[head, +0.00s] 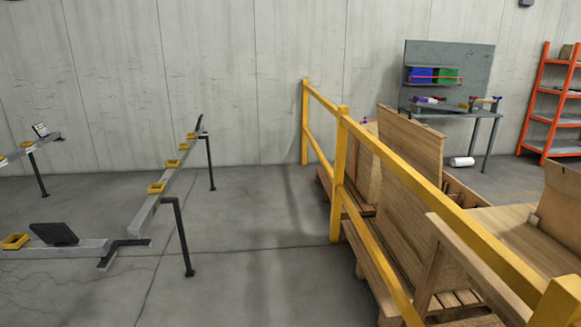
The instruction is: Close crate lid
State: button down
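A large wooden crate (395,225) stands on a pallet behind a yellow railing at the right. A wooden panel (412,140) stands up nearly vertical at its far part and looks like a raised lid. A flat wooden surface (510,226) spreads to the right of the crate; I cannot tell whether it is part of the same crate. Another tilted wooden panel (557,205) is at the right edge, cut off by the frame. The railing hides parts of the crate. My gripper is not in view.
The yellow railing (341,180) runs from the far wall toward the front right, between the open floor and the crate. A grey rail on dark legs (165,185) stands at the left. A workbench (455,113) and orange shelf (545,118) are at the back right. Grey floor (265,255) in the middle is clear.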

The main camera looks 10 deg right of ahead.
aim_at(420, 146)
jog(key=i+z, duration=0.1)
jog(key=i, duration=0.5)
jog(key=i+j, duration=0.15)
jog(key=i, duration=0.5)
jog(key=i+z, duration=0.5)
jog(key=z, duration=0.25)
jog(key=i+j+z, duration=0.15)
jog(key=z, duration=0.2)
jog(key=i+j+z, duration=0.1)
jog(key=i+z, duration=0.25)
jog(key=i+j+z, duration=0.15)
jog(key=i+z, duration=0.2)
jog(key=i+j+z, duration=0.35)
jog(key=k+l, duration=0.1)
